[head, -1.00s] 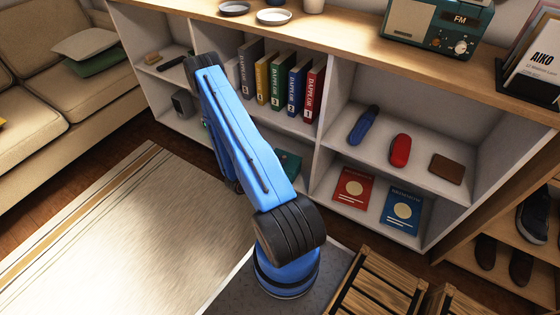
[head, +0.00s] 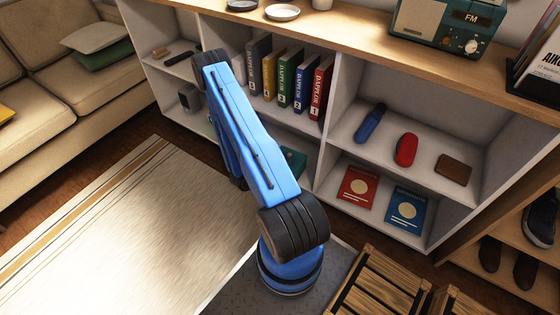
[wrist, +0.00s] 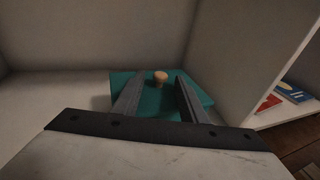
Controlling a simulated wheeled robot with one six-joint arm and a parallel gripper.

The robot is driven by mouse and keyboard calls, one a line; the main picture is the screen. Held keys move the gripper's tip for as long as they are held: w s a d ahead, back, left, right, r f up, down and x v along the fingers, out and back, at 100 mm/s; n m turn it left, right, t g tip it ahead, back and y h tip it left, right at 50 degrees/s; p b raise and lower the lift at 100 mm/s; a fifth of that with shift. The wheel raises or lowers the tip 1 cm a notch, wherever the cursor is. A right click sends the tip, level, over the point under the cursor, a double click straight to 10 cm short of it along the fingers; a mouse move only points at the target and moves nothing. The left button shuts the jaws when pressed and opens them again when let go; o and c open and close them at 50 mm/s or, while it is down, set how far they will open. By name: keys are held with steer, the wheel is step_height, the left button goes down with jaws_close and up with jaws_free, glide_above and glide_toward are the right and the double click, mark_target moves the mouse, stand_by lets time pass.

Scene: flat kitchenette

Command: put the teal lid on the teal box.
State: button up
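The teal lid (wrist: 150,98), flat with a round wooden knob (wrist: 161,77), is in the wrist view inside a white shelf compartment. My gripper (wrist: 160,92) is open, its two dark fingers reaching over the lid on either side of the knob, with a gap around the knob. Whether the fingers touch the lid I cannot tell. In the head view a teal piece (head: 295,161) shows in the lower compartment, partly hidden by my blue arm; I cannot tell if it is the lid or the box. The gripper is hidden there. No separate teal box can be made out.
White compartment walls (wrist: 235,55) rise close on the right and behind the lid. Binders (head: 285,82) stand on the shelf above. A red book (head: 357,188) and a blue book (head: 407,208) lie in the right compartment. Wooden crates (head: 375,290) stand at the front right.

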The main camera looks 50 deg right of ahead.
steer(key=v, duration=1.7)
steer(key=shift+a, duration=0.15)
